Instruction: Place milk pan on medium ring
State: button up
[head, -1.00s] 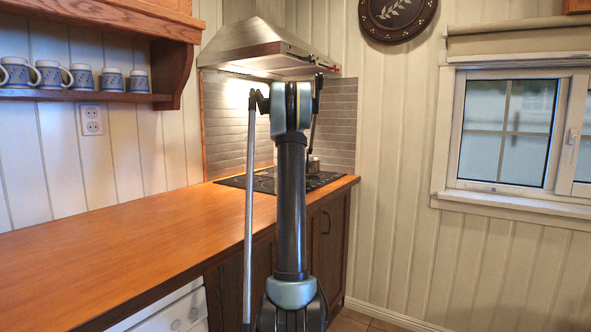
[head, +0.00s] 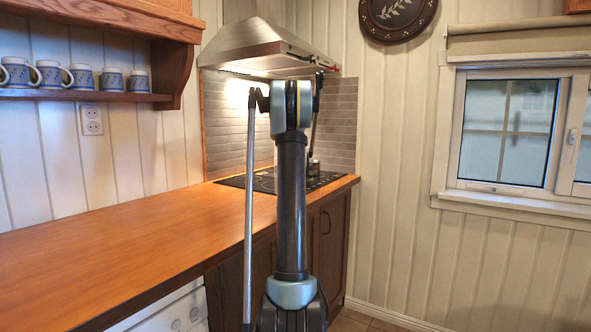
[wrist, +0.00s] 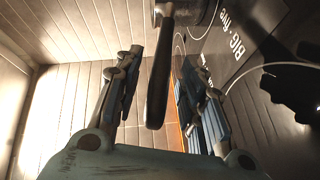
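The milk pan (wrist: 188,12) is at the top of the wrist view, mostly cut off by the frame edge. Its dark handle (wrist: 160,75) points toward me, between the two fingers. My gripper (wrist: 162,64) is open, and gaps show between the handle and both fingers. In the head view the pan (head: 314,168) is a small metallic shape on the black cooktop (head: 330,179), partly hidden by my arm. My gripper is small and mostly hidden there. White ring lines show on the cooktop in the wrist view; I cannot tell which is the medium ring.
A wooden counter (head: 130,236) runs up to the cooktop and is clear. A range hood (head: 262,48) hangs above the cooktop. A tiled wall (head: 337,120) stands behind it. Several mugs (head: 52,74) sit on a shelf at the left.

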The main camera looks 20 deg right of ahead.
jog(key=v, duration=1)
jog(key=shift+s, duration=0.2)
